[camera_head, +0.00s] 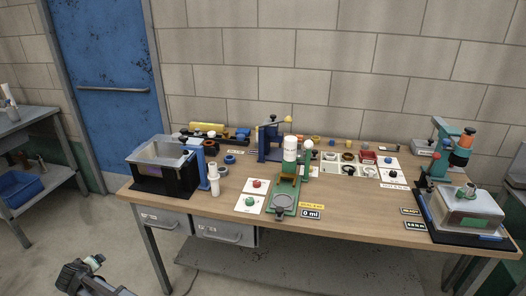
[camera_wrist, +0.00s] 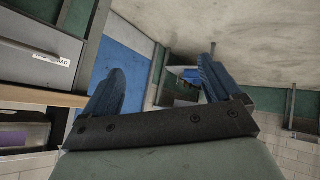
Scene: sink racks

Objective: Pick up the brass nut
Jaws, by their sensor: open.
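My gripper (camera_wrist: 162,70) shows in the wrist view with its two blue fingers apart and nothing between them. In the head view a part of my arm (camera_head: 88,277) is low at the bottom left, in front of the table and away from the objects on it. A pale tray with compartments (camera_head: 338,171) lies at the middle right of the table and holds small ring-like parts. A dark ring (camera_head: 348,157) is in one back compartment and a brownish part (camera_head: 370,171) is in another. The parts are too small to tell for sure which is the brass nut.
A green press (camera_head: 283,192) stands mid-table, left of the tray, with white button cards beside it. A black bin (camera_head: 165,178) is at left, a machine with a pale box (camera_head: 468,210) at right. Drawers (camera_head: 224,233) hang under the front edge.

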